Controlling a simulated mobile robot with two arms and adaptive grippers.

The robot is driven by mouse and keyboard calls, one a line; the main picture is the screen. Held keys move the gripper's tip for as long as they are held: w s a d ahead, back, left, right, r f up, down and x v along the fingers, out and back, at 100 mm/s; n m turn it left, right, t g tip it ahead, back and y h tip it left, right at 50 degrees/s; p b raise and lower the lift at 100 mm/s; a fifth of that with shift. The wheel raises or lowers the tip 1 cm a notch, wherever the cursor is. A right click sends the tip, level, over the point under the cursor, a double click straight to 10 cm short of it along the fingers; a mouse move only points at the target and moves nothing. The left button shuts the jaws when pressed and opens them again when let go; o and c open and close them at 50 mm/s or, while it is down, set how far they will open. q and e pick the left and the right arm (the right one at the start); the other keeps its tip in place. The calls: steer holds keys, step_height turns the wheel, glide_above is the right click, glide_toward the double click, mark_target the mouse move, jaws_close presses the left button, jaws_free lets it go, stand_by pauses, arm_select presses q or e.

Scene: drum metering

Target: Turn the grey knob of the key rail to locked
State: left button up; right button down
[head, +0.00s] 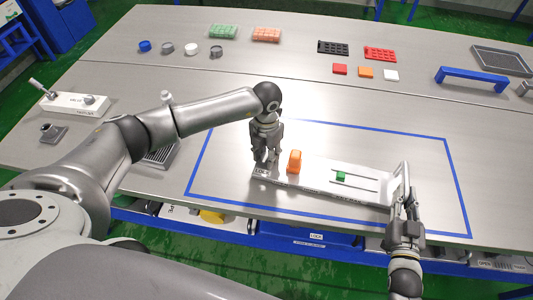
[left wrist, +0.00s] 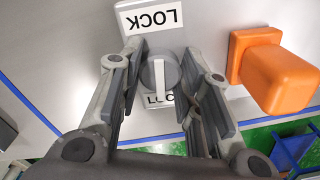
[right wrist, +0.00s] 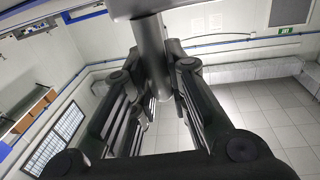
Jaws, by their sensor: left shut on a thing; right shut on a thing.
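The key rail (head: 320,189) is a long pale metal plate lying inside the blue taped outline. It carries an orange block (head: 294,161) and a small green piece (head: 341,176) near a slot. My left gripper (head: 265,165) points down at the rail's left end, shut on the round grey knob (left wrist: 158,75). The knob's pale pointer bar runs up and down in the left wrist view, between a LOCK label (left wrist: 150,18) and a partly covered label below. My right gripper (head: 404,212) is shut on the grey handle (head: 403,178) at the rail's right end; the handle also crosses the right wrist view (right wrist: 150,60).
The orange block (left wrist: 275,70) stands close beside my left fingers. A white valve box (head: 75,102) is at the far left. Rings, trays and coloured blocks line the back, with a blue bridge (head: 471,77) at right. Table inside the tape behind the rail is clear.

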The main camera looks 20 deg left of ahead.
mark_target(267, 156)
arm_select(q)
steer(key=shift+n, duration=0.6)
steer(key=o, duration=1)
steer(key=shift+r, duration=0.15)
step_height(267, 156, up, 12)
arm_select(e)
steer(key=c, duration=1.3)
jaws_free()
steer(key=shift+c, duration=0.2)
